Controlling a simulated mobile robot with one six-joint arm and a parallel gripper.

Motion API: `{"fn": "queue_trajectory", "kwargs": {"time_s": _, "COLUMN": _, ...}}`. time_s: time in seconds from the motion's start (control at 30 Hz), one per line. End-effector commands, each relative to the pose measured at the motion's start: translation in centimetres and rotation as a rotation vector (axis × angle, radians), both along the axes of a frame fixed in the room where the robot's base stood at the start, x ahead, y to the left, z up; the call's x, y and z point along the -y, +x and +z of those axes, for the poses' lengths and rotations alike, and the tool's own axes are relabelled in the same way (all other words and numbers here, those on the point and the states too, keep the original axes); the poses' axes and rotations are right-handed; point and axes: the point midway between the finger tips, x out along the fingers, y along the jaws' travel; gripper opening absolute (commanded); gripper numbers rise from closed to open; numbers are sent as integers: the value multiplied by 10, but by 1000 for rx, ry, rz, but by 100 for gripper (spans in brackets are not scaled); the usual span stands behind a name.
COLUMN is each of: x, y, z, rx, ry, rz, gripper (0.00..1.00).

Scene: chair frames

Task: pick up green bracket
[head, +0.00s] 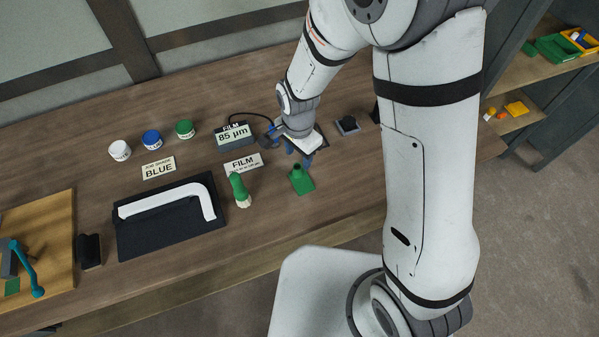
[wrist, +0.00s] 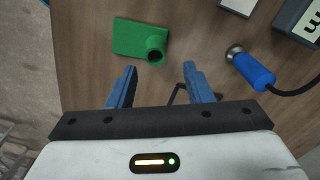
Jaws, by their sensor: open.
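The green bracket (head: 302,183), a flat plate with a short round socket, lies on the wooden table just in front of my gripper (head: 298,155). In the wrist view the bracket (wrist: 130,38) lies beyond the fingertips, up and a little left, with its socket nearest the gap. My gripper (wrist: 160,70) is open, its two blue fingers apart with nothing between them. The fingers do not appear to touch the bracket.
A blue probe (wrist: 252,70) on a black cable lies right of the fingers, by a gauge (head: 233,137) reading 85 µm. A green-handled brush (head: 240,190) stands left of the bracket. A black mat (head: 135,238) holds a white curved part. Paint jars (head: 152,139) stand behind.

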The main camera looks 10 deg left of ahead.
Motion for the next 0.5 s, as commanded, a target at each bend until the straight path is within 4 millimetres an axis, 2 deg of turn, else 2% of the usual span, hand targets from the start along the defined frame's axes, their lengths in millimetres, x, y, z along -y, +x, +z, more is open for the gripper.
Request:
{"fn": "queue_trajectory", "kwargs": {"time_s": 0.4, "x": 1, "y": -8, "z": -45, "rx": -3, "ry": -2, "rz": 1, "gripper": 46}}
{"fn": "queue_trajectory", "kwargs": {"time_s": 0.5, "x": 0, "y": -8, "z": -51, "rx": -1, "ry": -1, "rz": 2, "gripper": 46}}
